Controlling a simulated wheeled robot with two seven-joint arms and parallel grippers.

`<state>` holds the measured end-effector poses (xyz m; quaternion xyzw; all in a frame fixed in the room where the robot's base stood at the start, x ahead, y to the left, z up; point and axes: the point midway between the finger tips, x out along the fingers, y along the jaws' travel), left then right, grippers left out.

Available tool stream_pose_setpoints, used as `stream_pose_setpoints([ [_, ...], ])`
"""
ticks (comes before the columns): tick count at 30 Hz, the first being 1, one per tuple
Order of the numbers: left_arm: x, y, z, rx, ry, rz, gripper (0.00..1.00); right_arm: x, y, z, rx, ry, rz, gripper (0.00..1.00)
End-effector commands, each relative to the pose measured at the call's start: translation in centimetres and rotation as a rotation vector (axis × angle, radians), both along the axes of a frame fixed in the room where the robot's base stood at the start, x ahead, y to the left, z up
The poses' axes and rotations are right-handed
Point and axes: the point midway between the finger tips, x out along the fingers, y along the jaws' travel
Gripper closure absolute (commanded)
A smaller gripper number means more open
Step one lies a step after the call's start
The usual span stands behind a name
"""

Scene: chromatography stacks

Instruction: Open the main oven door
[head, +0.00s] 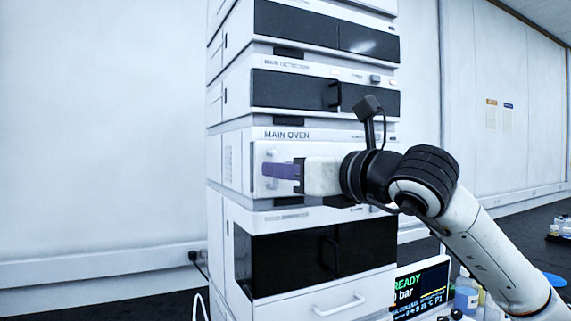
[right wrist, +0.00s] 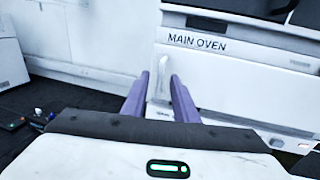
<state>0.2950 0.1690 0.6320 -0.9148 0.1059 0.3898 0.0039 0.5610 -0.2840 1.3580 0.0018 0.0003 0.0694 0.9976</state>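The main oven (head: 288,134) is a white module in the middle of the stack, labelled "MAIN OVEN". Its white front door (right wrist: 225,75) looks shut. A pale vertical handle (head: 271,154) is at the door's left side; the fingers cover its middle in the head view. My right gripper (head: 266,169) has purple fingers and reaches in from the right across the door to the handle. In the right wrist view its fingers (right wrist: 160,84) are apart, with the handle (right wrist: 159,76) seen between them. Contact with the handle cannot be told. My left gripper is not in view.
Dark-windowed modules stand above and below the oven, including the main detector (head: 290,88). A white drawer (head: 340,304) is at the bottom. A screen (head: 420,288) and bottles (head: 466,294) are at lower right. The space left of the stack is clear.

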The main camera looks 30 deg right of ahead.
Motion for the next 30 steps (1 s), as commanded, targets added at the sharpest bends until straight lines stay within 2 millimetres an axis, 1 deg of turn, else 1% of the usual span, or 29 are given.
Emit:
stream_pose_setpoints([
  [8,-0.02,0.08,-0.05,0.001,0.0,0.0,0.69,0.22,0.04,-0.07,0.0,0.001,0.001,0.73],
  [13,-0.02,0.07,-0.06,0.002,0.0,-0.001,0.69,0.2,0.04,-0.07,0.0,0.001,0.001,1.0],
  [30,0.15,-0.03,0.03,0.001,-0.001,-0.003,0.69,0.18,0.03,-0.04,0.001,0.0,0.001,1.0],
])
